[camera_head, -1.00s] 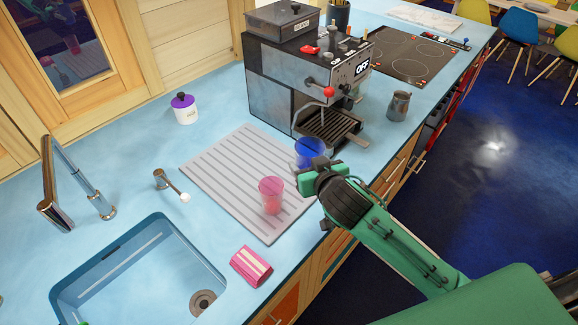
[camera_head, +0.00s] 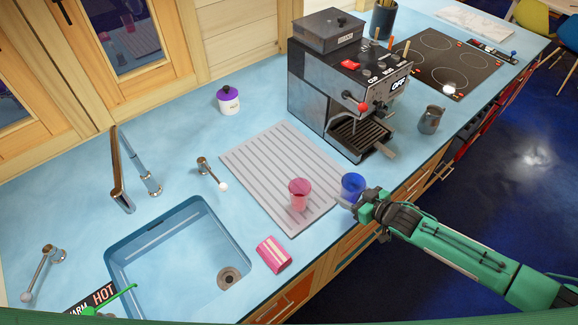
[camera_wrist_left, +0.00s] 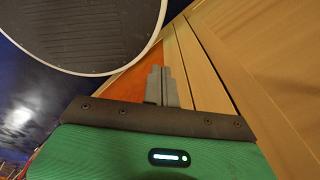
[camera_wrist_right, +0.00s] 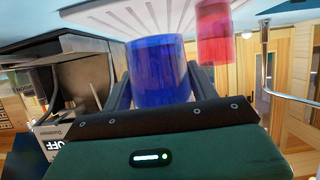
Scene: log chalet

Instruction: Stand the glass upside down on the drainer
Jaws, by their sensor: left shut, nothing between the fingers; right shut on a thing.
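A blue glass (camera_head: 353,186) is held by my right gripper (camera_head: 360,203) near the front right edge of the drainer, close to the counter edge. The right wrist view shows the blue glass (camera_wrist_right: 160,72) between the two fingers. I cannot tell for certain which way up it is. The grey ribbed drainer (camera_head: 265,165) lies on the blue counter; part of it shows in the right wrist view (camera_wrist_right: 120,14). A pink glass (camera_head: 299,194) stands on the drainer, left of the blue one. My left gripper (camera_wrist_left: 161,84) is shut and empty, away from the glasses, facing wooden cabinet fronts.
A pink striped packet or cup (camera_head: 273,254) lies in front of the drainer. The sink (camera_head: 180,262) is at left. The coffee machine (camera_head: 340,85) stands behind right, with a metal jug (camera_head: 431,119) beside it. A purple-lidded jar (camera_head: 228,99) stands at the back.

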